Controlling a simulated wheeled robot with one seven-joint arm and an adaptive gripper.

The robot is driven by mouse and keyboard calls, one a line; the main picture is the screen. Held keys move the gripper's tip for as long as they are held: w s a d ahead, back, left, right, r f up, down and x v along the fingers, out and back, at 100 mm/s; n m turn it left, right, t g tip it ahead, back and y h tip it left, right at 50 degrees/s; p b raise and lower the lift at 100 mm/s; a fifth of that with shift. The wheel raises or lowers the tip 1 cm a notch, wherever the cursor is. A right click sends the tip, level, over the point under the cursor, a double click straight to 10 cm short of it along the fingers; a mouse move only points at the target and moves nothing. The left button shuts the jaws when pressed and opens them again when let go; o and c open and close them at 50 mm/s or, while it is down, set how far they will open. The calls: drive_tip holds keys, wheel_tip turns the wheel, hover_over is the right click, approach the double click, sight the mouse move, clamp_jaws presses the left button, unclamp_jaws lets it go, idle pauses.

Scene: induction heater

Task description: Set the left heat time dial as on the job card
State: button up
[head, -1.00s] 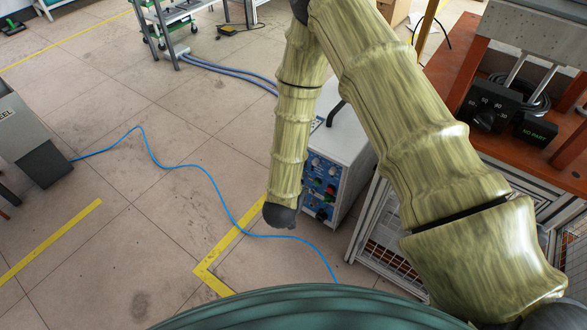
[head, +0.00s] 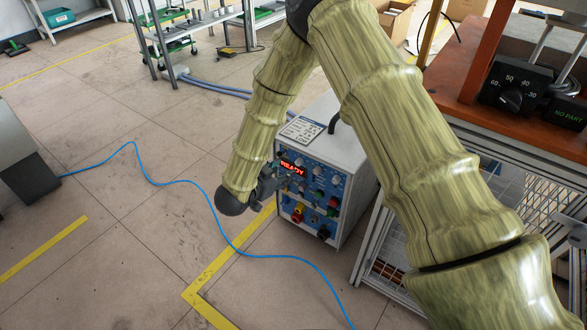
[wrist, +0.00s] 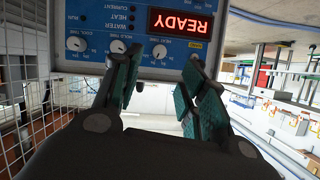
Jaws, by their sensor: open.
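The induction heater (head: 345,165) is a pale box with a blue front panel and a red READY display (head: 293,168). In the wrist view the panel is upside down, with the READY display (wrist: 180,23) and a row of white dials. The heat time dial (wrist: 160,51) is the one nearest READY; its setting is too small to read. My gripper (wrist: 160,68) is open and empty, its fingertips on either side of this dial, apparently short of the panel. In the head view my gripper (head: 268,180) is before the panel's left side. A printed card (head: 301,130) lies on the heater; its text is unreadable.
A hold time dial (wrist: 117,46) and a cool time dial (wrist: 75,44) sit beside it. A wooden bench (head: 465,100) with a black dial box (head: 514,88) and a NO PART display (head: 568,112) stands right. A blue cable (head: 190,182) crosses the floor.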

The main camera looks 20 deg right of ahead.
sight(297, 164)
drive_tip(key=b+x, duration=0.2)
drive_tip(key=x, duration=0.6)
drive_tip(key=shift+f, duration=0.1)
clamp_jaws()
